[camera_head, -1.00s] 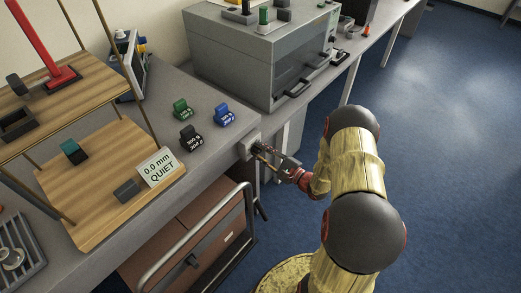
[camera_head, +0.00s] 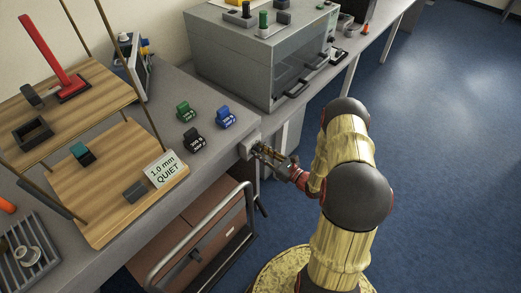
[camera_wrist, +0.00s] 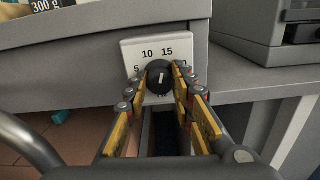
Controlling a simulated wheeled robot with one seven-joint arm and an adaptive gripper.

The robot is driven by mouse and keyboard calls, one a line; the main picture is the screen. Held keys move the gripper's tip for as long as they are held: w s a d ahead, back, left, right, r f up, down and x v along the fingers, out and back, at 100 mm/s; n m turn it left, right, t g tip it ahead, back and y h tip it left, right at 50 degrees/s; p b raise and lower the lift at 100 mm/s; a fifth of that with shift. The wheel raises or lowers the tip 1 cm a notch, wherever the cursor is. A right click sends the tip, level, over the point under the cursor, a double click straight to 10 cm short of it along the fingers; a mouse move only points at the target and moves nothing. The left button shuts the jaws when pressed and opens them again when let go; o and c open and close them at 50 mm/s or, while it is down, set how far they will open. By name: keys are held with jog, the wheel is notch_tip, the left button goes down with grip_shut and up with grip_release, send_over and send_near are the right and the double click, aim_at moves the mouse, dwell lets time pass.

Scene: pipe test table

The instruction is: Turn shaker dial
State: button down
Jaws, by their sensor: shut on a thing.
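The dial is a round black knob (camera_wrist: 159,77) with a white pointer line, on a pale plate (camera_wrist: 132,50) marked 5, 10 and 15. The plate is on the front edge of the grey bench. The pointer is near upright, roughly between 10 and 15. My gripper (camera_wrist: 160,80) is shut on the dial, one finger on each side. In the head view my gripper (camera_head: 262,150) reaches the plate from the right; the knob is hidden there. A card (camera_head: 166,169) on the shaker's lower wooden shelf (camera_head: 95,222) reads "1.0 mm QUIET".
Green (camera_head: 185,112), blue (camera_head: 226,117) and black (camera_head: 194,139) labelled weights stand on the bench. A grey cabinet (camera_head: 235,60) is behind them. A metal rail (camera_head: 207,228) stands out below the bench. Blue floor (camera_head: 440,110) is open at right.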

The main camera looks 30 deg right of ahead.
jog(key=m+p, duration=0.2)
jog(key=m, duration=0.3)
jog(key=shift+m+p, duration=0.3)
jog(key=shift+f+m+p, duration=0.1)
jog(key=shift+m+p, duration=0.75)
jog(key=shift+m, duration=1.45)
jog(key=c, duration=1.5)
grip_release()
jog(key=v, duration=1.2)
